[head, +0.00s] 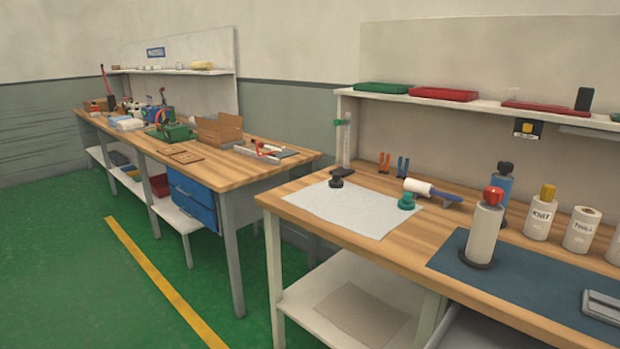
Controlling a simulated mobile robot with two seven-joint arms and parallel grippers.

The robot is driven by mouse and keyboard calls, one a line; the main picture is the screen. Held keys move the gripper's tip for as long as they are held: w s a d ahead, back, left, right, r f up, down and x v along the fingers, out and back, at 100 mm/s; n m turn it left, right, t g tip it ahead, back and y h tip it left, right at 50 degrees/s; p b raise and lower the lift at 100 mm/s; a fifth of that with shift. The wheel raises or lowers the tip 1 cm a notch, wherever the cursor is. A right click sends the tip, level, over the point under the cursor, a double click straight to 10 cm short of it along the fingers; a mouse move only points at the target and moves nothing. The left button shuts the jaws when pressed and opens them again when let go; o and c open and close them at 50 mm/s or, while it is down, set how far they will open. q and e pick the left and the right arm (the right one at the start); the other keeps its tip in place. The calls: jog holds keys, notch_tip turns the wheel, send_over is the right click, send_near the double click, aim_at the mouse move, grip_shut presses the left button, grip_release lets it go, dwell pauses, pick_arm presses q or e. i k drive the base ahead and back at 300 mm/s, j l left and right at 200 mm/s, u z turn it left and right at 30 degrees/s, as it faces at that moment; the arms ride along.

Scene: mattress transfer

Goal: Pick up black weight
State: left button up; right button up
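A small black weight (336,182) with a knob on top stands upright on the upper left part of a white sheet (358,209). The sheet lies on the wooden top of the near workbench (300,186). A similar green weight (406,201) stands at the right edge of the sheet. Neither of my grippers shows in the head view.

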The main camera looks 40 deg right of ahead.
aim_at(336, 183)
jog(key=i, duration=2.35)
jog(key=i+z, duration=0.35)
jog(key=i+j+z, duration=0.1)
jog(key=z, duration=0.3)
jog(key=i+z, duration=0.1)
jog(key=z, duration=1.15)
